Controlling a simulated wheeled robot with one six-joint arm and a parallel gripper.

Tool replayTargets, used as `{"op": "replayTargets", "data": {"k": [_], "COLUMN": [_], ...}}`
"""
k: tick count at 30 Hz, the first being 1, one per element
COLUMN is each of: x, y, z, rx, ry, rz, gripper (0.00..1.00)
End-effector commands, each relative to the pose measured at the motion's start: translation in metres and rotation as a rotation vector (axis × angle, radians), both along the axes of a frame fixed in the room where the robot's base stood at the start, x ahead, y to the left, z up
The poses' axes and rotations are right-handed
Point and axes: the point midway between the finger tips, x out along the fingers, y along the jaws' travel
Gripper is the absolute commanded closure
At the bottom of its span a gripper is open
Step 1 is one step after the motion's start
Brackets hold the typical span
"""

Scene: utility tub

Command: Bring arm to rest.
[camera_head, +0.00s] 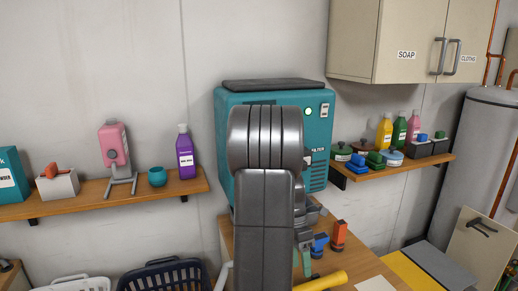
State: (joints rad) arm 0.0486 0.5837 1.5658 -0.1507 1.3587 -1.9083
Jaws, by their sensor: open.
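My arm stands upright in the middle of the camera_head view, with its large grey links in front of a teal machine. My gripper (308,226) shows only in part, as grey metal pieces just right of the arm link, low over the wooden worktop (345,268). It is open, and I see nothing held in it. The fingertips are mostly hidden by the arm link. An orange object (339,235) and a blue object (319,244) stand on the worktop close to the right of the gripper.
The teal machine (318,172) is close behind my arm. A left shelf (100,198) holds a purple bottle (185,153) and pink dispenser (114,146). A right shelf (405,167) holds bottles and brushes. A yellow tube (325,282) lies at the worktop's front. Baskets (160,277) stand lower left.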

Motion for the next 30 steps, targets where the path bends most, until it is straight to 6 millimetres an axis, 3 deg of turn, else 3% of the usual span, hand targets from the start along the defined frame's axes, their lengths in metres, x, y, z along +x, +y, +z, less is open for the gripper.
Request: {"op": "replayTargets", "data": {"k": [8, 16, 30], "x": [-0.022, -0.020, -0.020], "y": [-0.008, -0.007, -0.007], "z": [-0.052, -0.023, -0.018], "rx": [0.001, 0.000, 0.001], "ry": [0.006, -0.001, 0.000], "rz": [-0.001, 0.000, 0.000], "gripper": [0.45, 0.45, 0.45]}}
